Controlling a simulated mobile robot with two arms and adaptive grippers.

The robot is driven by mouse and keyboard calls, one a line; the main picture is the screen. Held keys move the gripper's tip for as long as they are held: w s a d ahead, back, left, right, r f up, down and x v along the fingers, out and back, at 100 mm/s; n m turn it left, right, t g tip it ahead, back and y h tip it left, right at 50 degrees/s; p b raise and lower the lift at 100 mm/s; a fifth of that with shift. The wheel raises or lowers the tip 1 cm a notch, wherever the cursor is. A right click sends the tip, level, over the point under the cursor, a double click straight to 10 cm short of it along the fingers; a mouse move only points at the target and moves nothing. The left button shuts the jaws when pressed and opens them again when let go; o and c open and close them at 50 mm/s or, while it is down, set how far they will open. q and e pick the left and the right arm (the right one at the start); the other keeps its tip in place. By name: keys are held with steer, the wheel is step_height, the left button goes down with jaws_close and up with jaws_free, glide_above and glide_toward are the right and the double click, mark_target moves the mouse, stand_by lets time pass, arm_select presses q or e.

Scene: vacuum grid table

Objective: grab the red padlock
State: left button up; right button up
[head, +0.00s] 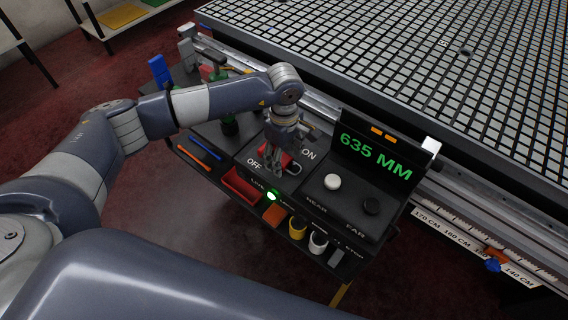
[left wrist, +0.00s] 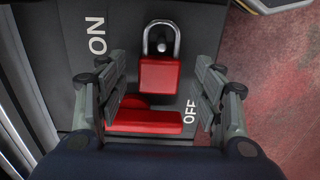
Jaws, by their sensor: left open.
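The red padlock (left wrist: 160,76) with a silver shackle lies on the dark switch panel in the left wrist view, between the words ON and OFF. A red switch handle (left wrist: 147,121) lies beside it, nearer the gripper's palm. My left gripper (left wrist: 160,97) is open, its fingers to either side of the padlock's near end and the handle, with nothing held. In the head view my left gripper (head: 272,168) points down over the panel and partly hides the padlock (head: 288,161). My right gripper is not in view.
Right of the panel stand a white knob (head: 332,181), a black knob (head: 371,207) and a display (head: 374,156) reading 635 MM. Below is a shelf with a red bin (head: 240,187) and cups. The large grid table (head: 420,65) lies behind.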

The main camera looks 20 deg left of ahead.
arm_select(q)
steer(key=shift+f, duration=0.2)
steer(key=shift+c, duration=0.6)
steer(key=c, duration=1.1)
steer(key=shift+r, duration=0.15)
